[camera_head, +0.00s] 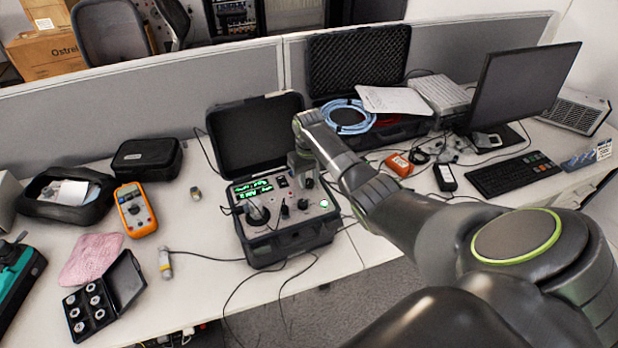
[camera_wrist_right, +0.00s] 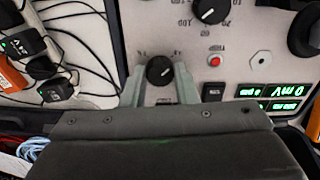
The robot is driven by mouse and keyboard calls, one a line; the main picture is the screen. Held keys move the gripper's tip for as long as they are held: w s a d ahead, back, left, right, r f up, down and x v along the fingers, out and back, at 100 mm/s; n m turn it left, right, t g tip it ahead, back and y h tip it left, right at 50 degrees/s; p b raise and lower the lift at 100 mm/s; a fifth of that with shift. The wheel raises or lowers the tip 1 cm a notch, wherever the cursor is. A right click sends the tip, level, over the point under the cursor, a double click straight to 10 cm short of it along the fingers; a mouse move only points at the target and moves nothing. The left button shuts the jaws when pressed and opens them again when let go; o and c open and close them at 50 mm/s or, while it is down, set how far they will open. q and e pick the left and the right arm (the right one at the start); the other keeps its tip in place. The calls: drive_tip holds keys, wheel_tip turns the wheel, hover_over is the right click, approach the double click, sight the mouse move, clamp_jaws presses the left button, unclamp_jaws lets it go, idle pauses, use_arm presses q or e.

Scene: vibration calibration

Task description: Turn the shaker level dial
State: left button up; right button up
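The shaker case (camera_head: 290,238) stands open on the desk, with a light control panel, lit green displays (camera_head: 252,187) and black dials. My right gripper (camera_head: 305,180) is over the panel's far right part. In the right wrist view, its two fingers (camera_wrist_right: 160,72) stand on either side of a small black dial (camera_wrist_right: 160,70) with a white pointer line. Narrow gaps seem to show beside the dial, so the gripper looks open. A larger dial (camera_wrist_right: 210,10) with a printed scale is partly cut off at the top edge. The dial labels are too small to read. My left gripper is out of view.
A red button (camera_wrist_right: 214,60), a black rocker switch (camera_wrist_right: 213,91) and a hex fitting (camera_wrist_right: 261,60) are near the fingers. The raised case lid (camera_head: 255,130) is behind the panel. An orange meter (camera_head: 136,210) and loose cables lie around the case.

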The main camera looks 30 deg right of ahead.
drive_tip(key=shift+c, duration=0.7)
drive_tip(key=shift+r, duration=0.1)
